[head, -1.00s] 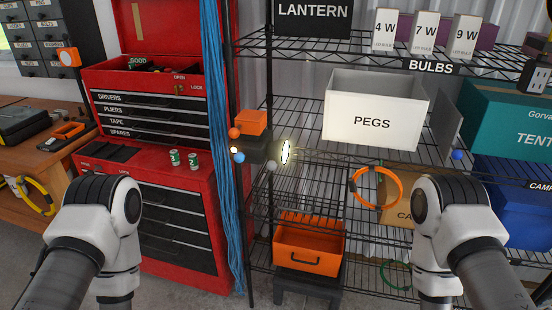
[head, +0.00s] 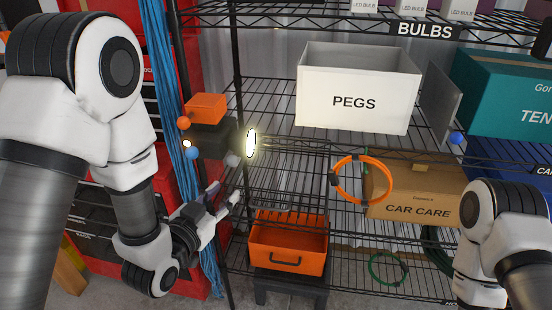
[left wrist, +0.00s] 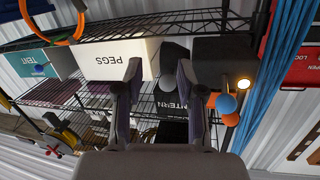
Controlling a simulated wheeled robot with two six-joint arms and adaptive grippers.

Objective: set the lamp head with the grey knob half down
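The lamp has a black body (head: 212,140) with an orange block (head: 206,107) on top, and it sits by the shelf post. Its round lit face (head: 251,143) points right. An orange knob (head: 184,123), a blue knob (head: 192,153) and a grey knob (head: 232,161) sit around the body. My left gripper (head: 225,191) is open just below the grey knob, apart from it. My right gripper is out of view.
Blue cords (head: 170,70) hang close left of the lamp. The wire shelf holds a white PEGS bin (head: 352,103), an orange ring (head: 360,181) and a CAR CARE box (head: 420,195). An orange bin (head: 288,243) stands below my left gripper.

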